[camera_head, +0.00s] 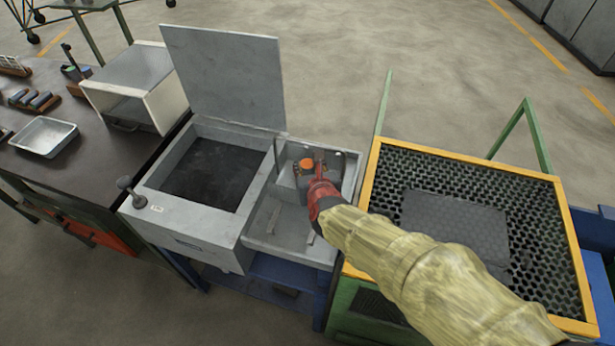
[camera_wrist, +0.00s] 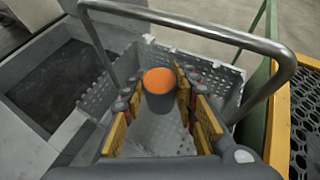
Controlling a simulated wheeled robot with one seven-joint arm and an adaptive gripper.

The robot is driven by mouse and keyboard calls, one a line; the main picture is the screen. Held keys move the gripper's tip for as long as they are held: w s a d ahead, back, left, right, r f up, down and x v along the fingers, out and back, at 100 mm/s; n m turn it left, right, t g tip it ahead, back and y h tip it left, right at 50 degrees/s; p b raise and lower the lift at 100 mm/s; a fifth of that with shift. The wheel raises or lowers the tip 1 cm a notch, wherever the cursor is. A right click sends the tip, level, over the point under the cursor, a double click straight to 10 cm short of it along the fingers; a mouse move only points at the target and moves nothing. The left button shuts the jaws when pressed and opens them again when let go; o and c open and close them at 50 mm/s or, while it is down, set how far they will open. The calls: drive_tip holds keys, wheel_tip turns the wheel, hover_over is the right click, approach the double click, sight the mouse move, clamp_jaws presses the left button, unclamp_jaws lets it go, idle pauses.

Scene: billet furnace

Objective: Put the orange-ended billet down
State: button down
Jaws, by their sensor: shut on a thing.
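The orange-ended billet (camera_wrist: 160,98) is a short grey cylinder with its orange end facing the wrist camera. It stands between the yellow finger pads of my gripper (camera_wrist: 162,110), which is shut on it. In the head view only its orange end (camera_head: 305,163) shows clearly, above the grey drain compartment beside the tank. My red gripper (camera_head: 318,187) reaches in there from the right. A perforated metal basket (camera_wrist: 218,82) lies around and below the billet in the wrist view. I cannot tell whether the billet's lower end touches anything.
The grey tank (camera_head: 165,208) stands left of the compartment, its lid (camera_head: 228,78) raised and its inside dark. A yellow-framed grate table (camera_head: 455,160) with a dark plate (camera_head: 455,225) is at the right. A dark bench at left holds a metal tray (camera_head: 43,137) and a white open box (camera_head: 135,85).

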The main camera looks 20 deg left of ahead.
drive_tip(key=shift+f+b, duration=0.65)
drive_tip(key=shift+f, duration=1)
drive_tip(key=shift+f, duration=0.2)
drive_tip(key=c, duration=1.7)
unclamp_jaws()
drive_tip(key=shift+f, duration=0.1)
drive_tip(key=shift+s+d+r, duration=0.15)
drive_tip(key=shift+s+r, duration=0.1)
drive_tip(key=shift+r, duration=0.15)
drive_tip(key=p+v, duration=0.3)
drive_tip(key=v, duration=0.8)
drive_tip(key=shift+s+d+p, duration=0.15)
drive_tip(key=shift+p, duration=0.15)
